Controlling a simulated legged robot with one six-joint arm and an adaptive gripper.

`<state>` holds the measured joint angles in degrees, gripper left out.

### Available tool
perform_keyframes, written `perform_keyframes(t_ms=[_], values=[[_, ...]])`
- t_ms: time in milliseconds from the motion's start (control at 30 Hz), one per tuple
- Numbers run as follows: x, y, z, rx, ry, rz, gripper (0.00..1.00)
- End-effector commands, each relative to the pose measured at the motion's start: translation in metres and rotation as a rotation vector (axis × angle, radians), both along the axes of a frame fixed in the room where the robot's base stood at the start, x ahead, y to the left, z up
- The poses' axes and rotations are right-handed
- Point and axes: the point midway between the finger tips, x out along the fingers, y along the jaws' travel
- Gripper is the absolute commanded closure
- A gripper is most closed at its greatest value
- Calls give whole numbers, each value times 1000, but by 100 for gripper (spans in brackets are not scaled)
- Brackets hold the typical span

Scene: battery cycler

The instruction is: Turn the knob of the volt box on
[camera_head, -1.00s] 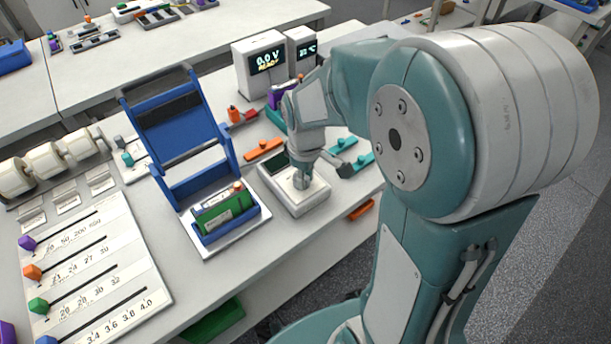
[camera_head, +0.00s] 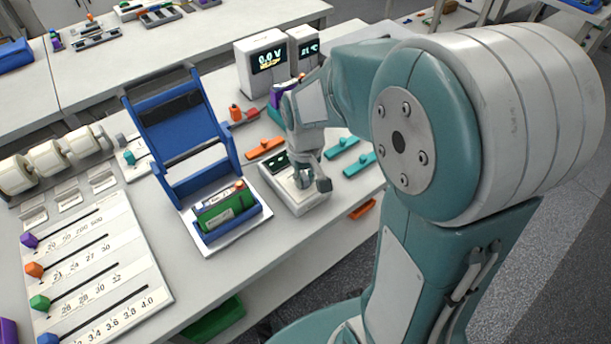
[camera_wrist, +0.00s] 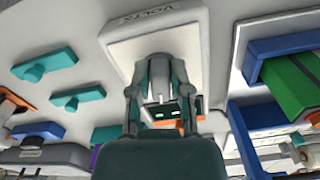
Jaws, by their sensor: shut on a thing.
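The volt box (camera_head: 297,204) is a low white box on the table, with a small dark screen (camera_head: 278,160) at its far end. My gripper (camera_head: 305,184) covers most of the knob in the head view. The knob's exact angle cannot be told.
A blue holder (camera_head: 176,122) with its lid up and a green battery (camera_head: 222,213) inside stands just left of the box. A display (camera_head: 264,68) at the back reads 0.0 V. Sliders fill the left front.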

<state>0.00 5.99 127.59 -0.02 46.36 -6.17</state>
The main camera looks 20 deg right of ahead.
Motion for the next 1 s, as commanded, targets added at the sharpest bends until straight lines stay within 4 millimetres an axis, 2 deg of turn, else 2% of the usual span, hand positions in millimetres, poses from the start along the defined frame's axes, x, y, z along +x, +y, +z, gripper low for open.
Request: perform_keyframes(t_ms=[333, 833, 867, 900, 933, 1000], values=[[-1, 2, -1, 1, 4, -138, 100], [-2, 2, -2, 1, 6, -160, 100], [-2, 2, -2, 1, 6, -160, 70], [-2, 2, -2, 1, 6, -160, 52], [-2, 2, -1, 1, 5, -160, 40], [-1, 2, -1, 1, 4, -159, 40]])
